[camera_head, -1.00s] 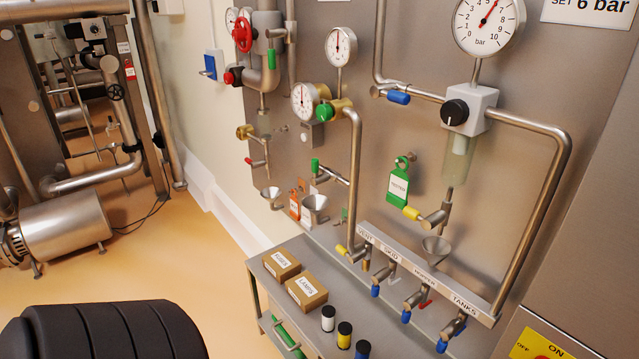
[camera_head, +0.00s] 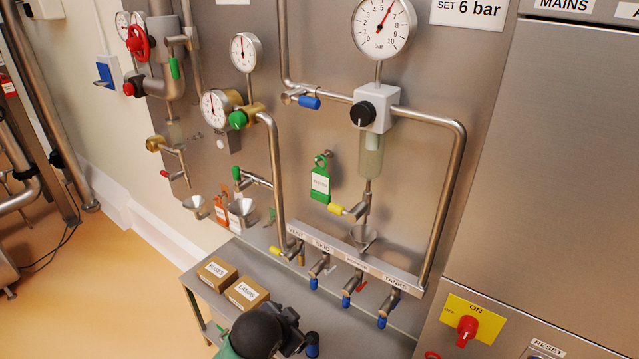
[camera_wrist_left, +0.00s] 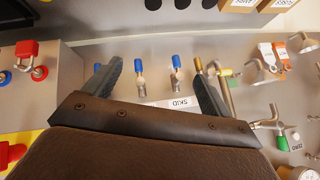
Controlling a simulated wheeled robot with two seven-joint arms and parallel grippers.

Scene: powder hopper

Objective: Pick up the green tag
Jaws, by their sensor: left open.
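The green tag (camera_head: 320,182) has a white label and hangs upright from a hook on the steel panel, left of the clear filter bowl. I cannot make it out in the left wrist view. My left gripper (camera_head: 294,326) is low in front of the bench, well below the tag and apart from it. Its dark fingers are spread with nothing between them in the left wrist view (camera_wrist_left: 157,68); valves with blue handles show beyond them. My right gripper is in neither view.
An orange tag (camera_head: 221,210) hangs beside a funnel (camera_head: 241,212). A yellow-handled valve (camera_head: 350,211) is close right of the green tag, above another funnel (camera_head: 363,238). A bent pipe (camera_head: 275,180) runs down to its left. Two cartons (camera_head: 247,292) stand on the bench (camera_head: 205,297).

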